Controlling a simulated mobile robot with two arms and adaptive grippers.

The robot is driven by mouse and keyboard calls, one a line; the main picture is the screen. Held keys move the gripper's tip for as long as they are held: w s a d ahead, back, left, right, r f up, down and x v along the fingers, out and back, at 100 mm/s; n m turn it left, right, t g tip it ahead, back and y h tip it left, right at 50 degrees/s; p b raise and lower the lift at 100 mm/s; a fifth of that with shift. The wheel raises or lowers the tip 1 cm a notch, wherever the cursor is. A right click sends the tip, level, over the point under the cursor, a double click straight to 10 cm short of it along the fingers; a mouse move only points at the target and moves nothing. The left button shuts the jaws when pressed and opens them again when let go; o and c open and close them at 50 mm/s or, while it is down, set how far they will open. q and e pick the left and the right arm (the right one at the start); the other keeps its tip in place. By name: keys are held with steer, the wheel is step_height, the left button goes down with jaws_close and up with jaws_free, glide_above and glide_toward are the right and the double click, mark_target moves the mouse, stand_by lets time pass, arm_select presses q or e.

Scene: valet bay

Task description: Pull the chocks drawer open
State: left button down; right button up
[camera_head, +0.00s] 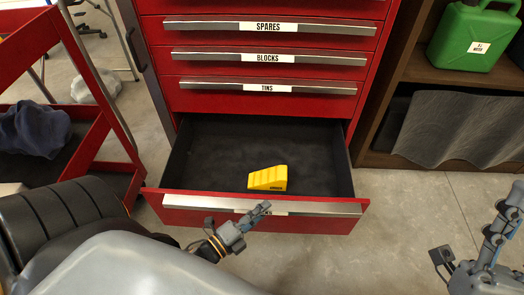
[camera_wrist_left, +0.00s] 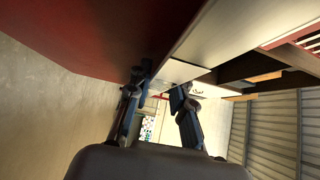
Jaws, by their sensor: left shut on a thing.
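The lowest visible drawer (camera_head: 215,150) of the red cabinet stands pulled well out, its dark inside showing. A yellow ridged chock (camera_head: 268,178) lies in it near the front. The drawer's silver handle (camera_head: 310,207) runs along the top of its red front; my left gripper partly covers its label, so I cannot read it. My left gripper (camera_head: 238,218) is shut on the handle near its middle. In the left wrist view its two fingers (camera_wrist_left: 160,90) are at the drawer's front edge. My right gripper (camera_head: 474,228) is open and empty, right of the drawer, above the floor.
Closed drawers labelled SPARES (camera_head: 268,27), BLOCKS (camera_head: 267,58) and TINS (camera_head: 266,88) are above. A red cart (camera_head: 105,125) stands left. A wooden shelf (camera_head: 420,66) at right holds a green can (camera_head: 478,36) and a dark mat (camera_head: 455,130). Floor (camera_head: 400,210) is clear at right.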

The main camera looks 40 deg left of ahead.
arm_select(q)
steer(key=shift+s+d+f, duration=0.2)
steer(key=shift+s+d, duration=0.15)
steer(key=shift+s, duration=0.25)
steer(key=shift+s+d+f, duration=0.15)
steer(key=shift+s+d, duration=0.15)
steer(key=shift+s, duration=0.25)
arm_select(e)
steer(key=shift+w+a+f+g+h, duration=0.1)
steer(key=shift+w+f+g+h, duration=0.05)
steer(key=shift+w+f+g, duration=0.4)
steer(key=shift+w+a+f+g+h, duration=0.15)
steer(key=shift+w+f+g, duration=0.15)
steer(key=shift+w, duration=0.35)
arm_select(q)
steer(key=c, duration=1.4)
jaws_free()
steer(key=shift+o, duration=0.9)
steer(key=shift+w, duration=0.1)
steer(key=shift+r, duration=0.1)
arm_select(e)
steer(key=shift+d, duration=0.1)
arm_select(q)
steer(key=v, duration=1.2)
